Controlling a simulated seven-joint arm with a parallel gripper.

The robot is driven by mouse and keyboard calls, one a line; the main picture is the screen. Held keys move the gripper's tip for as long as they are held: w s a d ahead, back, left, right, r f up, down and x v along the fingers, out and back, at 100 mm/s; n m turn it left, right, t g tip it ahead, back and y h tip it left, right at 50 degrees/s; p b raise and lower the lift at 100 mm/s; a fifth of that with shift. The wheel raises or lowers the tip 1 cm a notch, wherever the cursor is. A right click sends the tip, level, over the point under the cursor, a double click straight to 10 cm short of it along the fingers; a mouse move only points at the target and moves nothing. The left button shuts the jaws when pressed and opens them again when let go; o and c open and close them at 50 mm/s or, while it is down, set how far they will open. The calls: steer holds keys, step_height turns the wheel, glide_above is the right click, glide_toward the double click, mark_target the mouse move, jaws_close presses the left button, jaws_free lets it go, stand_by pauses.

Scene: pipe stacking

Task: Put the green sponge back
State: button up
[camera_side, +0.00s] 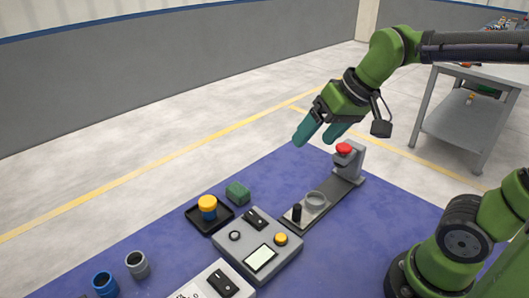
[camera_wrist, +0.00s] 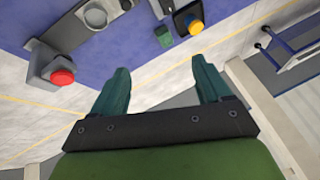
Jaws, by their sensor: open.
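A small green sponge (camera_side: 238,193) lies on the blue table mat, just behind a black tray (camera_side: 192,216). It also shows in the wrist view (camera_wrist: 164,37), beyond my fingers and near the mat's edge. A yellow and blue piece (camera_side: 208,207) stands in the tray. My gripper (camera_side: 319,133) is open and empty, with its two teal fingers spread. It is raised above the far part of the table, to the right of the sponge and well apart from it. In the wrist view the open fingers (camera_wrist: 158,75) have nothing between them.
A fixture with a red button (camera_side: 344,149) stands below and right of my gripper, with a ring (camera_side: 316,199) on its base. A grey control box (camera_side: 257,246) sits in front of the sponge. Blue (camera_side: 105,284) and grey (camera_side: 138,264) pipe pieces stand at the front left.

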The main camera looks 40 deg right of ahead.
steer(key=shift+m+t, duration=0.5)
steer(key=shift+t, duration=0.4)
steer(key=s, duration=0.2)
steer(key=s+f, duration=0.1)
steer(key=s, duration=0.2)
steer(key=shift+s+d+f, duration=0.2)
steer(key=shift+s+f, duration=0.1)
